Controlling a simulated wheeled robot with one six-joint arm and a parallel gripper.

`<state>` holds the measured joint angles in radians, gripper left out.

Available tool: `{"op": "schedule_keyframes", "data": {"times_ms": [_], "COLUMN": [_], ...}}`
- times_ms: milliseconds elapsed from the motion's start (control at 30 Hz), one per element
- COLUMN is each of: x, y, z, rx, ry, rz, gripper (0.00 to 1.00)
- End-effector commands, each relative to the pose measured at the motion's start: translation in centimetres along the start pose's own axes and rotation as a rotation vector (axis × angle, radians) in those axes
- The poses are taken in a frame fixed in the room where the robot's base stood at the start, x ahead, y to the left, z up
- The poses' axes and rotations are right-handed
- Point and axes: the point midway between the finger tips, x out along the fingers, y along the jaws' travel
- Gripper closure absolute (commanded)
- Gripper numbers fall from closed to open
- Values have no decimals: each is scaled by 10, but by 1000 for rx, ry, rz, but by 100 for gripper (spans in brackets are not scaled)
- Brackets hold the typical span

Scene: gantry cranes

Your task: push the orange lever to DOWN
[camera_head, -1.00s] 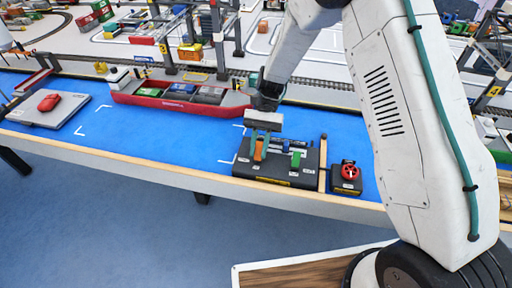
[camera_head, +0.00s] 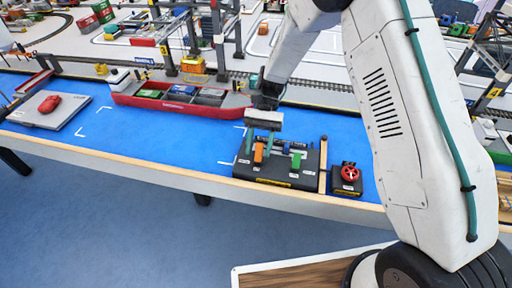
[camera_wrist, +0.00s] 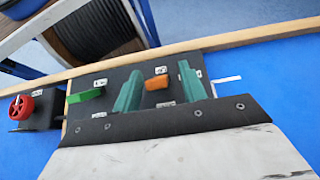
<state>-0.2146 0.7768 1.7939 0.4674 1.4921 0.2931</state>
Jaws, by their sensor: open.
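The orange lever (camera_head: 259,152) stands on a black control box (camera_head: 275,181), at its left part. A green lever (camera_head: 296,160) stands to its right on the same box. My gripper (camera_head: 260,143) is open above the box, its two teal fingers apart. In the wrist view the orange lever (camera_wrist: 157,82) shows between the fingers of my gripper (camera_wrist: 160,88), with a gap visible on either side. The green lever (camera_wrist: 86,96) lies outside the fingers there. Small white labels are on the box, too small to read. I cannot tell whether the fingers touch the orange lever.
A red handwheel (camera_head: 348,172) on a small black box stands to the right, past a wooden strip (camera_head: 322,165). A red cargo ship (camera_head: 180,104) lies behind and left. Blue table surface (camera_head: 150,132) is clear to the left of the control box.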

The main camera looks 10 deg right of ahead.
Motion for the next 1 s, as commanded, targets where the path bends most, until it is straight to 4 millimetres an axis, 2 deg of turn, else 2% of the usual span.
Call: {"op": "schedule_keyframes", "data": {"times_ms": [300,433,1000], "x": [-54,-68,-73], "y": [-1,-2,-2], "z": [-2,-1,-1], "rx": [0,-2,-1], "ry": [3,3,2], "rz": [-2,-1,0], "gripper": [58,58,58]}}
